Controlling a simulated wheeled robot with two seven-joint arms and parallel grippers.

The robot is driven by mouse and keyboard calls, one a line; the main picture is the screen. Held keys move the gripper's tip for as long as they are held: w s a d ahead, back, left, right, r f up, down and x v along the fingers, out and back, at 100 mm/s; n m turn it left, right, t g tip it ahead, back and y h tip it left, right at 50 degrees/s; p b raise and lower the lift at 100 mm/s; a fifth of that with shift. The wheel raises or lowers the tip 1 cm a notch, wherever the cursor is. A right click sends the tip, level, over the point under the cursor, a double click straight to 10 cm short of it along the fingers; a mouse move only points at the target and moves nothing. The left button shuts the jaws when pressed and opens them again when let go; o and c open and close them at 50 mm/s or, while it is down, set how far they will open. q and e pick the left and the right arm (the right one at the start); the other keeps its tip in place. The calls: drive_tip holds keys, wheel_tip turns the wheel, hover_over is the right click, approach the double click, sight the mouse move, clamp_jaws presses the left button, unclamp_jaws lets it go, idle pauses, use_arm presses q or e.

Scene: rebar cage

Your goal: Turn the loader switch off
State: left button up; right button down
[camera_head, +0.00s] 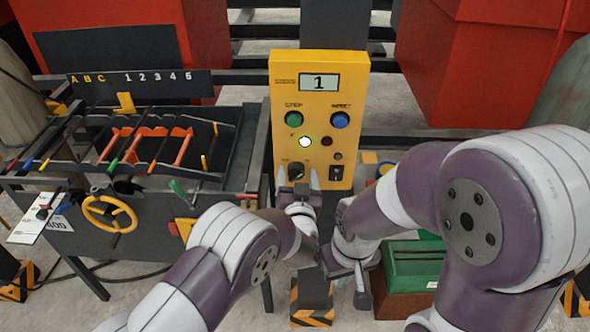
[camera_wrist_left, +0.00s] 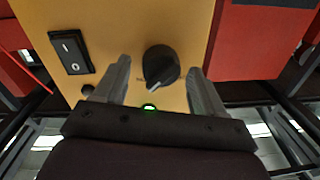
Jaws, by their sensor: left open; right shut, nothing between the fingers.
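The yellow control panel (camera_head: 279,118) stands upright at the centre in the head view. A black rotary knob (camera_head: 295,171) is at its lower left, and a black rocker switch (camera_head: 336,173) is to the knob's right. Their labels are too small to read. My left gripper (camera_head: 299,181) is open at the panel, one finger on each side of the knob. In the left wrist view the knob (camera_wrist_left: 160,68) sits between the fingers, with visible gaps. The rocker switch (camera_wrist_left: 71,53) is outside them. My right gripper (camera_head: 362,293) is shut and empty, low below the panel.
The panel also has a display (camera_head: 319,82) reading 1, a green button (camera_head: 293,119), a blue button (camera_head: 340,120) and a lit green lamp (camera_head: 305,141). A rebar jig (camera_head: 150,150) with a yellow handwheel (camera_head: 110,214) stands left. A green box (camera_head: 415,265) is at lower right.

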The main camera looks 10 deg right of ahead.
use_arm(q)
drive_tip(key=c, duration=1.1)
drive_tip(key=shift+o, duration=0.2)
drive_tip(key=shift+f+n+b, duration=0.15)
drive_tip(key=shift+n+b, duration=0.15)
drive_tip(key=shift+b, duration=0.35)
drive_tip(key=n+b, duration=0.5)
drive_tip(key=b, duration=0.1)
drive_tip(key=n+b, duration=0.4)
drive_tip(key=b, duration=0.3)
drive_tip(key=n+b, duration=0.5)
drive_tip(key=b, duration=0.2)
drive_tip(key=shift+a+f+n+g+h, duration=0.1)
drive_tip(key=shift+a+n+g+h, duration=0.2)
drive_tip(key=shift+g+h, duration=0.1)
drive_tip(key=shift+r+n+b, duration=0.2)
drive_tip(key=shift+n+b, duration=0.8)
drive_tip(key=shift+b, duration=0.15)
